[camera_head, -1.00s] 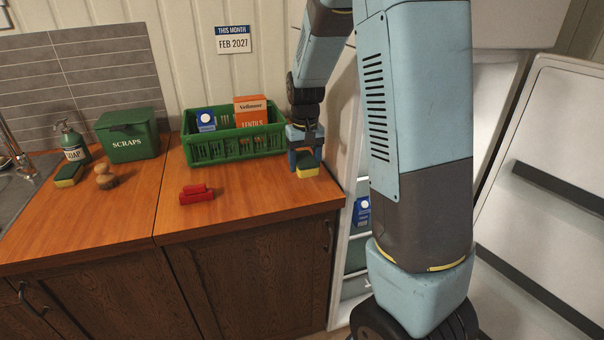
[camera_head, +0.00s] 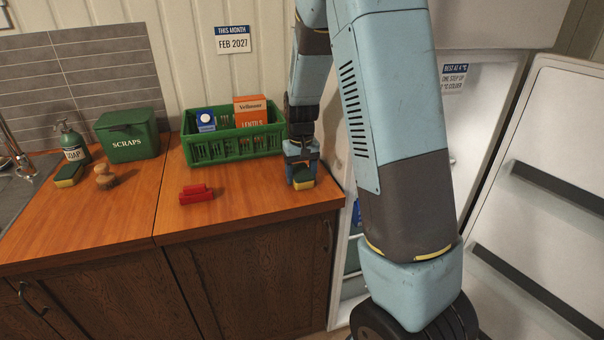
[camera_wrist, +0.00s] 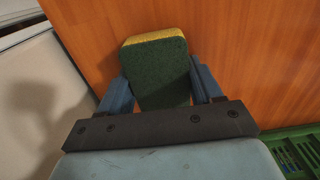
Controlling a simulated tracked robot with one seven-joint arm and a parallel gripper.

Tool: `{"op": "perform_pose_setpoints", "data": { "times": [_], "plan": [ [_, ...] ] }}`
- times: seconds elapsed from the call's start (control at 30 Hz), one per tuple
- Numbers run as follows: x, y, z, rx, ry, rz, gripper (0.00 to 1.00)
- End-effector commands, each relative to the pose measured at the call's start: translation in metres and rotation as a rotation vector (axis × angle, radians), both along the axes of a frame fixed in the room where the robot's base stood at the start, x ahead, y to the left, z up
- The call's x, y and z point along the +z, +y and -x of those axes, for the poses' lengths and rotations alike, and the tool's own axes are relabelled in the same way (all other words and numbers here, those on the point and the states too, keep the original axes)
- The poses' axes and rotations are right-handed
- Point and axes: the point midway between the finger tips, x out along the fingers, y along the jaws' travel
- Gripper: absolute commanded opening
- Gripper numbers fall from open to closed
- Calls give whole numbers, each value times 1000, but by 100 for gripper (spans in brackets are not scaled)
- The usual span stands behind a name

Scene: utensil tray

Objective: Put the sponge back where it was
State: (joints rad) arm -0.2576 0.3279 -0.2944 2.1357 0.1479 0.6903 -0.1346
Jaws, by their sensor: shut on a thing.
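A yellow sponge with a dark green scouring face (camera_wrist: 158,70) is between the fingers of my gripper (camera_wrist: 162,88) in the wrist view. In the head view my gripper (camera_head: 302,172) points down over the right end of the wooden counter, shut on this sponge (camera_head: 304,184). The sponge is at or just above the counter top; I cannot tell if it touches. A second green and yellow sponge (camera_head: 69,175) lies by the sink, in front of the soap bottle (camera_head: 73,146).
A green crate (camera_head: 232,147) with a lentils box (camera_head: 254,111) and a blue-white carton (camera_head: 205,120) stands behind and left of my gripper. A red object (camera_head: 196,194), a brush (camera_head: 105,177) and a scraps bin (camera_head: 128,137) are further left. The open fridge (camera_head: 545,170) is right.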

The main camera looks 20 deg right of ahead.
Motion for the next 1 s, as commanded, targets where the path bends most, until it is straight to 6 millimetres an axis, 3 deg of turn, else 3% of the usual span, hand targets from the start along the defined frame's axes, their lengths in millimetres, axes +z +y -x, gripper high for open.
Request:
{"op": "perform_pose_setpoints", "data": {
  "times": [0.27,0.3,0.53,0.67,1.0],
  "plan": [
    [-10,0,1,0,5,1,36],
    [-10,0,2,0,6,1,68],
    [-10,1,3,0,10,1,89],
    [2,1,3,1,9,1,90],
    [69,1,1,2,0,0,90]
  ]
}}
